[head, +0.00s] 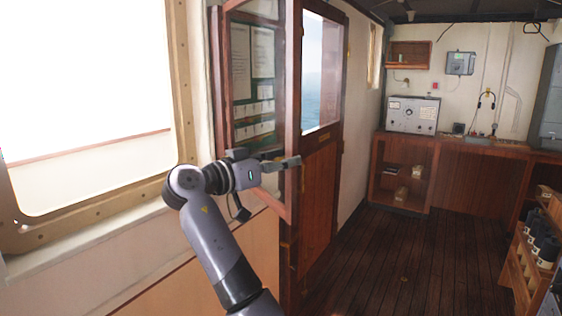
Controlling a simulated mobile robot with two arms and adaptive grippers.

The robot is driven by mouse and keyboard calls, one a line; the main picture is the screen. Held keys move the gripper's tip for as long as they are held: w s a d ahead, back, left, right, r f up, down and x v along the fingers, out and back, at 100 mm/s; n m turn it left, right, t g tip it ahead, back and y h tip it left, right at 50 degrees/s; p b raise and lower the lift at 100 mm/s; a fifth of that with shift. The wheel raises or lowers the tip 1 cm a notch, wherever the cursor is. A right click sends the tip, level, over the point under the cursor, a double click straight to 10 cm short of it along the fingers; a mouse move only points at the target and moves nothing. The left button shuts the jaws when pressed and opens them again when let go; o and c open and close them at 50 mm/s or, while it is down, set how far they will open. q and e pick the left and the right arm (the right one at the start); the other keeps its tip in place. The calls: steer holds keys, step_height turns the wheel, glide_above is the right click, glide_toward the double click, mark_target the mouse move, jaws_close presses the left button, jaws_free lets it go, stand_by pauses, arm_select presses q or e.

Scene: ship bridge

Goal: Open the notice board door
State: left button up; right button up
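The notice board (240,62) hangs on the wall left of the wooden cabin door, with white papers behind its front. Its wood-framed, glazed door (292,85) stands swung out from the board, at an angle to the wall.
A large window (85,90) fills the left wall. The wooden cabin door (318,190) with a window is close behind the board door. Shelves (405,170) with a grey radio unit (412,114) stand at the back. The plank floor (400,260) is clear.

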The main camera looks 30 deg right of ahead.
steer(key=s+a, duration=0.1)
steer(key=a, duration=1.1)
steer(key=shift+s, duration=0.2)
steer(key=shift+d, duration=0.1)
